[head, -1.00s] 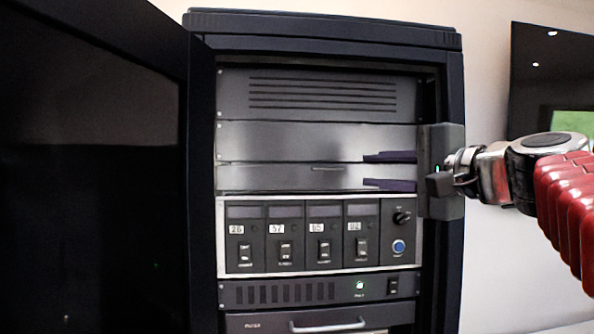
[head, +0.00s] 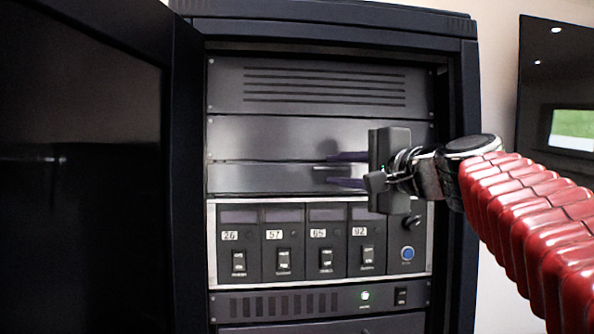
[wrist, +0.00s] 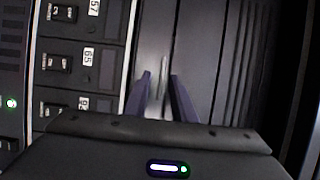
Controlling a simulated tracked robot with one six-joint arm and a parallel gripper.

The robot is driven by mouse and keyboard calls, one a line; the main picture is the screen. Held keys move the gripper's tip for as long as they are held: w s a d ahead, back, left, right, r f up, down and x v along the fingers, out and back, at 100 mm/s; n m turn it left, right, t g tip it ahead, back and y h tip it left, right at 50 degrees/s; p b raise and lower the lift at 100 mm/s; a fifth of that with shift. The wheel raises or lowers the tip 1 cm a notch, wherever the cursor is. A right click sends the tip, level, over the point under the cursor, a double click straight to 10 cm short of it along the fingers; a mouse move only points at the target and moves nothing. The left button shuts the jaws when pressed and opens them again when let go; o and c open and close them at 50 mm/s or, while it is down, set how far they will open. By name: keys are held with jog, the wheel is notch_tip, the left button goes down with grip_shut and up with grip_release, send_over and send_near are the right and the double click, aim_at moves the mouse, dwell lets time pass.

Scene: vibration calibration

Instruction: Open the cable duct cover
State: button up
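The cable duct cover appears to be the plain grey panel (head: 255,178) in the rack, above the switch row; it looks flush and closed. A slim light handle (head: 321,167) sits on it near its top edge. The handle also shows in the wrist view (wrist: 157,66). My gripper (head: 332,169) is open, with its two dark purple fingers one above the other in the head view. In the wrist view the fingertips (wrist: 160,76) lie on either side of the handle's line, with a gap between them. I cannot tell whether either finger touches the handle or panel.
A switch module (head: 290,240) with numbered labels sits just below. A vented panel (head: 320,87) is above. The rack's dark door (head: 85,160) stands open at left. The rack's right post (head: 465,110) is close to my arm.

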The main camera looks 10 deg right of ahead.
jog(key=shift+a, duration=0.1)
grip_shut()
